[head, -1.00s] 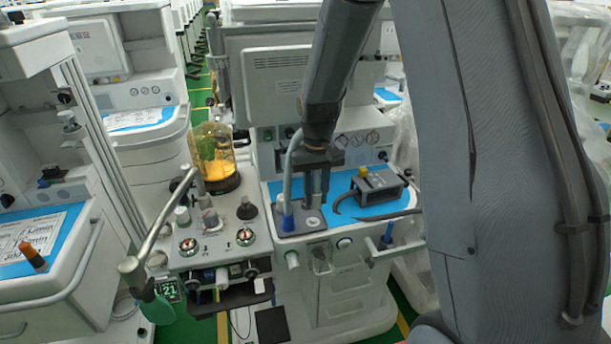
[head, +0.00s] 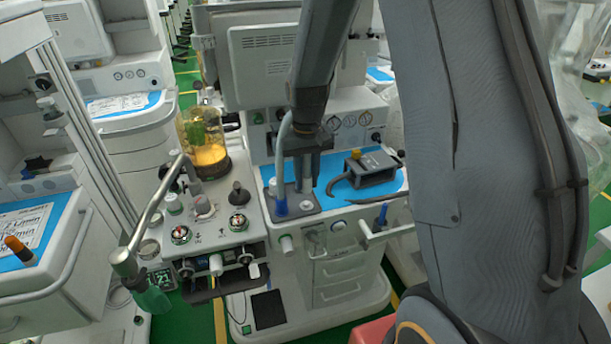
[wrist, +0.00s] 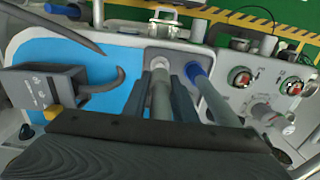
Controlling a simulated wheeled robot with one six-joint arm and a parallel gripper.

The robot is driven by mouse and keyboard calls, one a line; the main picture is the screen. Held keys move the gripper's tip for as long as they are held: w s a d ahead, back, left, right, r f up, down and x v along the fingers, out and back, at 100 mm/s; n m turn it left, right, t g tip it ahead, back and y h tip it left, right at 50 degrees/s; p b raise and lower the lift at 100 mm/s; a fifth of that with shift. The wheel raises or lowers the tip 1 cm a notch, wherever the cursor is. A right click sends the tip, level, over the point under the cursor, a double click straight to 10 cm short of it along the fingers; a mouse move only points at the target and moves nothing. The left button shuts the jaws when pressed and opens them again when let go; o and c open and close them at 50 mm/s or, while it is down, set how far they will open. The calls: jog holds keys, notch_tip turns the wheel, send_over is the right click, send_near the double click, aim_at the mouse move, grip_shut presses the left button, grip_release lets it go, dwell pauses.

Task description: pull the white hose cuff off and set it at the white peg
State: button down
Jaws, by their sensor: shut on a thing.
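The white hose cuff (wrist: 160,68) is at the end of a pale grey hose in the wrist view. My gripper (head: 303,178) is shut around it, one finger on each side, above the grey block (head: 302,208) on the cart. Fingers mostly hide the cuff in the head view, and I cannot tell whether it touches its port. The blue hose cuff (head: 281,207) stands on the same block, left of my gripper; it also shows in the wrist view (wrist: 194,70). A short white peg (head: 287,244) sticks out of the cart's front edge, below and left of the block.
A dark grey box (head: 372,170) with a yellow knob and a curved dark hose lie right of the block on the blue mat (head: 335,172). A glass canister (head: 205,140) stands at the left. A metal arm (head: 155,215) rises front left.

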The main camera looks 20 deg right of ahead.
aim_at(307, 202)
jog(key=shift+f+b, duration=0.85)
jog(key=shift+f, duration=1.2)
jog(key=shift+f, duration=0.95)
dwell(0.9)
jog(key=c, duration=1.4)
grip_release()
jog(key=shift+o, duration=0.2)
jog(key=shift+r+b, duration=0.95)
jog(key=shift+r, duration=2.9)
jog(key=shift+s, duration=0.1)
jog(key=s+r+t, duration=0.1)
jog(key=s, duration=1.6)
jog(key=shift+a+r, duration=0.15)
jog(key=shift+r, duration=0.2)
